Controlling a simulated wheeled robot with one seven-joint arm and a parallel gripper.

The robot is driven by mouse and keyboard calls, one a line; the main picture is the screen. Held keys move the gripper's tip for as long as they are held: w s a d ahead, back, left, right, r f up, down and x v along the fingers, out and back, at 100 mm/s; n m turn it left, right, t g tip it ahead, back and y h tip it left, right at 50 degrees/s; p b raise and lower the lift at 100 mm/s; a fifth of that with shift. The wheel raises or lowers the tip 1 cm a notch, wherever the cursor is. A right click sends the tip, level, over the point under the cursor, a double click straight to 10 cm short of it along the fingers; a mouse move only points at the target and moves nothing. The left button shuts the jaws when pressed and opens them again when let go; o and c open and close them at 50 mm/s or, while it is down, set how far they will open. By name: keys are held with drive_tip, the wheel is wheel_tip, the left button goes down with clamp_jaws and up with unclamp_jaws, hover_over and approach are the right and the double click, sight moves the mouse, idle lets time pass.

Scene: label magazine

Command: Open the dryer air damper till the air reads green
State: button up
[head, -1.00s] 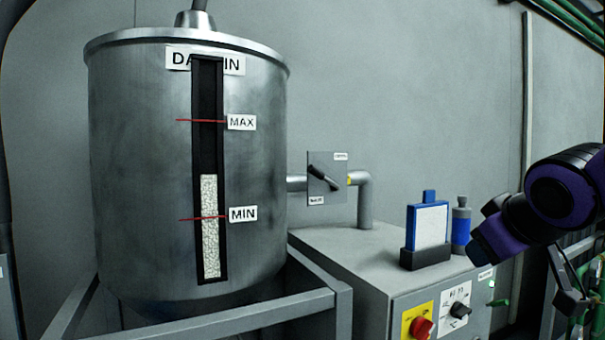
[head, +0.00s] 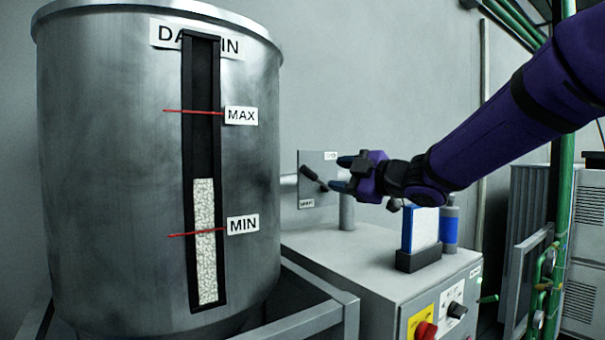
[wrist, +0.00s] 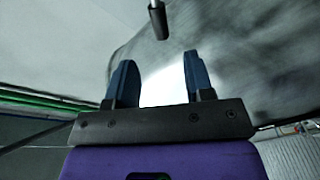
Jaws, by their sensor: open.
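The damper's grey plate (head: 305,200) is on the pipe beside the dryer drum. Its black lever (head: 314,179) slants down to the right. Small labels sit at the plate's top right and bottom left, too small to read surely. My gripper (head: 341,173) is open and empty, its fingers pointing left, just right of the lever's end. In the wrist view, the lever's dark end (wrist: 157,20) lies beyond and between the open blue fingers, not visibly touched. The pipe elbow is largely hidden behind my gripper. I see no green air reading.
The steel drum (head: 110,150) with its sight gauge (head: 204,240) fills the left. Frame rails (head: 300,325) stand in front.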

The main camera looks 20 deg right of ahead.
sight(311, 172)
drive_tip(key=x, duration=1)
clamp_jaws()
